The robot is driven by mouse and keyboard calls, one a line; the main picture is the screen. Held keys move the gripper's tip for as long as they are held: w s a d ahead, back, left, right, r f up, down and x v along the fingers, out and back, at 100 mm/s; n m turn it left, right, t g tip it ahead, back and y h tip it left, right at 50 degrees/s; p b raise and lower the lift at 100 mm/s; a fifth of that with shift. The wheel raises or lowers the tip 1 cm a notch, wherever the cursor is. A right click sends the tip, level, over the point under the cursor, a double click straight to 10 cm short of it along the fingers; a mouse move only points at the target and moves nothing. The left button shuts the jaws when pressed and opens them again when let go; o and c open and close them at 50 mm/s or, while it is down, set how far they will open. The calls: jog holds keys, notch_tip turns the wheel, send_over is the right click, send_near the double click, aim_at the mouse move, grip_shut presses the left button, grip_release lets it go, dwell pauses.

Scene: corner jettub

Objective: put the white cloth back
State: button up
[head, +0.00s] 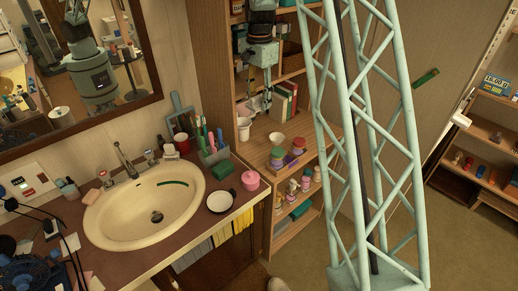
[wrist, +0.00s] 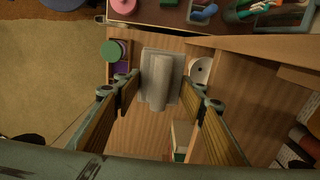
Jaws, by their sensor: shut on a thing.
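The white cloth (wrist: 160,80) is a pale grey-white folded piece between my fingertips in the wrist view. My gripper (wrist: 161,88) is shut on it, with one finger at each side. In the head view my gripper (head: 259,101) hangs in front of the wooden shelf unit (head: 208,60), above its counter-height board. The cloth is hard to make out there. In the wrist view the wooden board (wrist: 145,135) lies below the cloth; I cannot tell whether they touch.
A white cup (head: 244,128) stands left of my gripper, close to a finger in the wrist view (wrist: 201,70). Lidded jars (head: 278,156) stand at the board's front, and books (head: 284,99) behind right. The sink counter (head: 105,258) with toothbrushes adjoins on the left.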

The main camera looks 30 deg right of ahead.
jog(key=b, duration=0.2)
send_over(259, 152)
notch_tip(259, 152, down, 21)
jog(key=shift+f, duration=0.1)
dwell(0.3)
jog(key=shift+f, duration=2.05)
jog(key=shift+f, duration=0.2)
jog(key=o, duration=0.9)
jog(key=shift+r, duration=0.15)
jog(key=shift+r+p, duration=0.45)
jog(key=shift+r, duration=5.6)
